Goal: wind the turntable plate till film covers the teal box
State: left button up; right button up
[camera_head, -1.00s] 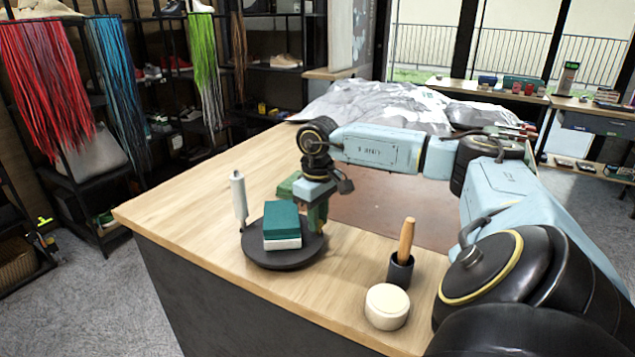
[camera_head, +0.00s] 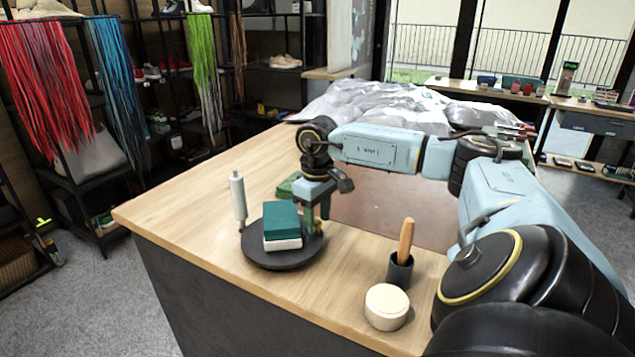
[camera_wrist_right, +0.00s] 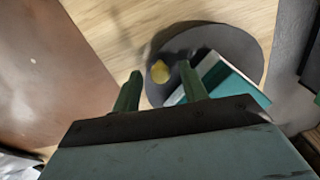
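The teal box (camera_head: 281,220) lies on a white slab (camera_head: 283,243) on the round dark turntable plate (camera_head: 262,258). A white roll (camera_head: 238,195), probably the film, stands upright at the plate's left rear edge. I cannot make out film over the teal box's top. My right gripper (camera_head: 318,215) points down at the plate's right rear edge. In the right wrist view its green fingers (camera_wrist_right: 160,75) are apart, with a yellow knob (camera_wrist_right: 160,71) on the plate (camera_wrist_right: 235,45) showing between them. Gaps show on both sides of the knob. My left gripper is out of view.
A black cup with a wooden-handled tool (camera_head: 402,255) and a round cream container (camera_head: 387,307) stand at the front right. A green item (camera_head: 288,187) lies behind the gripper. A brown mat (camera_head: 390,208) covers the table's middle. Bare wood (camera_head: 185,210) lies left of the plate.

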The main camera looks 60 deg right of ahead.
jog(key=shift+r, duration=0.1)
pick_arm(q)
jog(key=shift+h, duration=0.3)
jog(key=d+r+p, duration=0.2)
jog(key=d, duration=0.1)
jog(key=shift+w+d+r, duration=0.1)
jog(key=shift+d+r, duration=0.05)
pick_arm(e)
notch_tip(320, 180, up, 13)
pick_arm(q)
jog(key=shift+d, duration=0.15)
pick_arm(e)
jog(key=shift+r, duration=0.1)
